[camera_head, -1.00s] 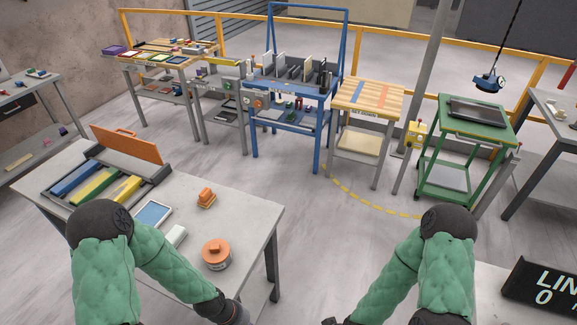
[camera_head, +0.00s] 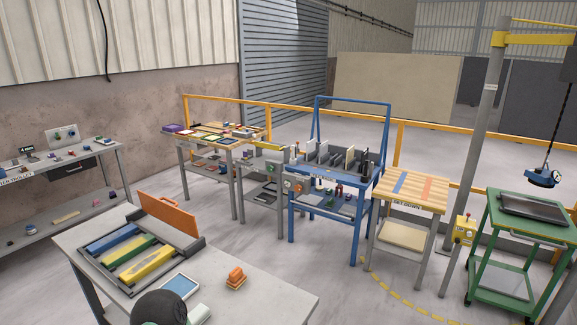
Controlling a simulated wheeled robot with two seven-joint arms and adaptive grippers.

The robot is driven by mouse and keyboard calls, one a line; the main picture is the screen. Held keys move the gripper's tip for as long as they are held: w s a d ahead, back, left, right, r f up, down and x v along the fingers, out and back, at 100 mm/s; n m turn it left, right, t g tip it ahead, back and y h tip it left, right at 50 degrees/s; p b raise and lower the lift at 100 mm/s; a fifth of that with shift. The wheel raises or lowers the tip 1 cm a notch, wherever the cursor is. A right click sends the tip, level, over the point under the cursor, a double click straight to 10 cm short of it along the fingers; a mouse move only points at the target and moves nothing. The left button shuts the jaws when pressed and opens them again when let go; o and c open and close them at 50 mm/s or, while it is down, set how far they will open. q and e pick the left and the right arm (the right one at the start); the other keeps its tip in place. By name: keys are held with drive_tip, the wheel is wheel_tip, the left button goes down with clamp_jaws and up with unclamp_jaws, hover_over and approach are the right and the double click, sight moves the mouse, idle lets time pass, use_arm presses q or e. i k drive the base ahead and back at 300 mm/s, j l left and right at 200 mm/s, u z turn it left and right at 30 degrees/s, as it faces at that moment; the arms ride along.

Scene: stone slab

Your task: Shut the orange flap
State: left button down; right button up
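The orange flap (camera_head: 167,214) stands raised and tilted at the back edge of a dark grey tray (camera_head: 187,248) on the near stone-topped table. Blue, green and yellow bars lie in the tray: the blue bar (camera_head: 113,238), the green bar (camera_head: 130,250) and the yellow bar (camera_head: 147,264). A dark round joint and a bit of green sleeve of my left arm show at the bottom edge, in front of the tray. Neither gripper is in view.
On the near table (camera_head: 262,303), a blue-faced panel (camera_head: 180,286) and an orange block (camera_head: 235,277) lie right of the tray. A blue rack (camera_head: 333,214), a wooden-topped table (camera_head: 410,190) and a green cart (camera_head: 520,235) stand beyond. Open floor lies between.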

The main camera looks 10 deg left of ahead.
sight(183, 221)
drive_tip(key=z, duration=0.85)
drive_tip(key=i+z, duration=0.1)
drive_tip(key=i, duration=2.05)
drive_tip(key=i+l+u, duration=0.15)
drive_tip(key=i, duration=1.05)
drive_tip(key=i+u, duration=0.15)
drive_tip(key=u, duration=4)
